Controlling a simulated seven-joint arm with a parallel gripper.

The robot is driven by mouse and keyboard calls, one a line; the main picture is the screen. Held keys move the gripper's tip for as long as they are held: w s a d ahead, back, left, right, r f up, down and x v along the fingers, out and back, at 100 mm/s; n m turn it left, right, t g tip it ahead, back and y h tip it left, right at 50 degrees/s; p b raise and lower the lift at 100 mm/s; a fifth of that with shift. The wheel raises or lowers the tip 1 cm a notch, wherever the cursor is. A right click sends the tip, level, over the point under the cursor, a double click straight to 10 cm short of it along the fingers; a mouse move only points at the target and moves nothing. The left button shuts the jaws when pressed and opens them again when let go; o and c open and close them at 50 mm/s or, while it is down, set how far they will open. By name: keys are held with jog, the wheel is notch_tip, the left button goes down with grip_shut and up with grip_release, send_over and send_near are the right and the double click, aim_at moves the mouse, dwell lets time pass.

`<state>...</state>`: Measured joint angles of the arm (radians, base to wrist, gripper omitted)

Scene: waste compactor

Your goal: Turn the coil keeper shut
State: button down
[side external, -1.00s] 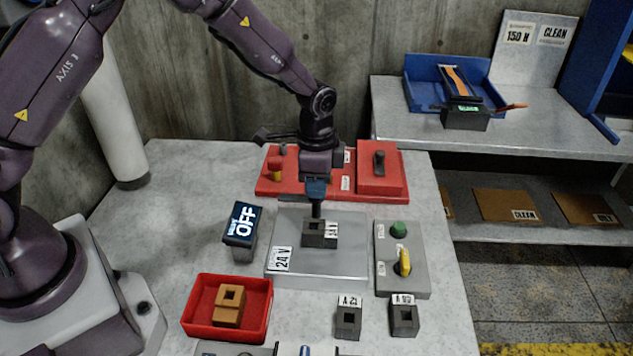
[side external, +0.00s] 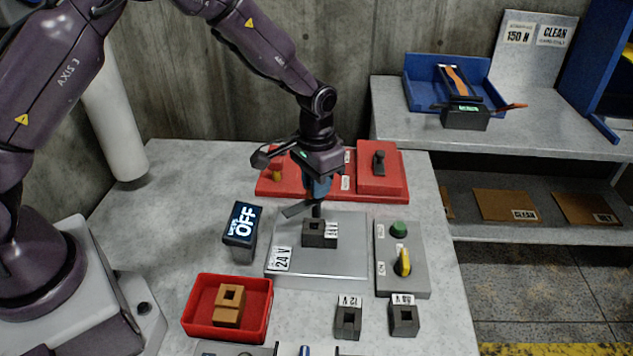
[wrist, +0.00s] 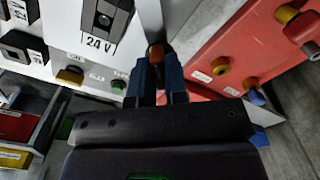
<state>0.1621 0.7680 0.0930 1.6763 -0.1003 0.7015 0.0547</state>
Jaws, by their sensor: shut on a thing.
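The black 24 V coil (side external: 316,238) with a square hole sits on a silver plate (side external: 345,265); it also shows in the wrist view (wrist: 108,14). My gripper (side external: 317,203) is over the coil's back edge, its blue fingers pointing down. In the wrist view my gripper (wrist: 157,62) is shut on a small reddish-brown knob (wrist: 156,52) at the end of a flat grey bar, the keeper (wrist: 151,22). In the side view the keeper bar (side external: 297,208) sticks out to the left of the fingers. Whether it touches the coil is hidden.
A red fixture (side external: 382,190) stands close behind my gripper. A grey switch box (side external: 402,285) with a green button and yellow knob is to the right. A display reading OFF (side external: 241,224) is left. Spare coils (side external: 348,320) and a red tray (side external: 190,320) are in front.

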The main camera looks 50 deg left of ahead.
jog(key=n, duration=0.5)
jog(key=shift+n, duration=2.4)
jog(key=c, duration=1.1)
grip_release()
jog(key=shift+c, duration=0.2)
notch_tip(320, 180, up, 13)
